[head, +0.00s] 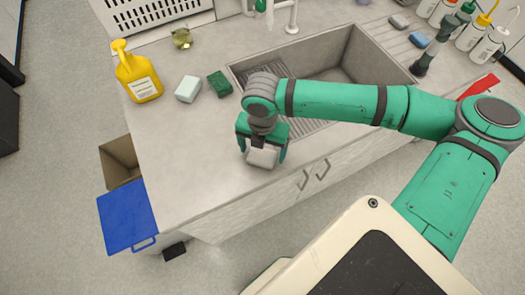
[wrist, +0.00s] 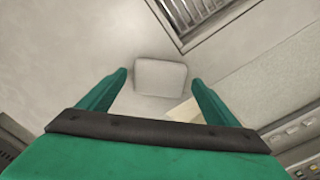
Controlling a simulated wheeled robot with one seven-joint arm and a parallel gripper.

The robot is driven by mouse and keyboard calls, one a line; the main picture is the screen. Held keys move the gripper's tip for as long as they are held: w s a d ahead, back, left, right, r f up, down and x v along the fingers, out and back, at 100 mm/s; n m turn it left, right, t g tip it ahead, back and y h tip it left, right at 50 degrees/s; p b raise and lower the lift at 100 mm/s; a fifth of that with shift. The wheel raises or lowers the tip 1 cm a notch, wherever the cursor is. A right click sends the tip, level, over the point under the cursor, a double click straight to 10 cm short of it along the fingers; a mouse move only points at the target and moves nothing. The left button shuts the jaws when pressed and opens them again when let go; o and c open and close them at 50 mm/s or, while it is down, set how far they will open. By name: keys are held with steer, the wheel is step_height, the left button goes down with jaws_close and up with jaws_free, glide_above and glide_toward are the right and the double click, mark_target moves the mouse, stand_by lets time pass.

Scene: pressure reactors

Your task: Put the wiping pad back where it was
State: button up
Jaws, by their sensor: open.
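A pale grey-white pad (head: 262,157), which looks like the wiping pad, is at the front part of the counter, left of the sink's front corner. My gripper (head: 263,154) is over it, pointing down, with its green fingers on either side. In the wrist view the pad (wrist: 160,76) shows between the two fingertips, with a small gap on each side. The gripper is open and not closed on it. The pad seems to lie flat on the counter; its contact with the surface is hard to judge.
A pale block (head: 188,88), a green sponge (head: 219,84) and a yellow bottle (head: 138,74) stand left of the sink (head: 337,62). Two small pads, one grey (head: 399,21) and one blue-grey (head: 419,39), lie right of it. Bare counter (head: 185,140) lies left of my gripper.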

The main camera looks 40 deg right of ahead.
mark_target(262, 155)
step_height(262, 155, up, 11)
steer(key=shift+f, duration=0.15)
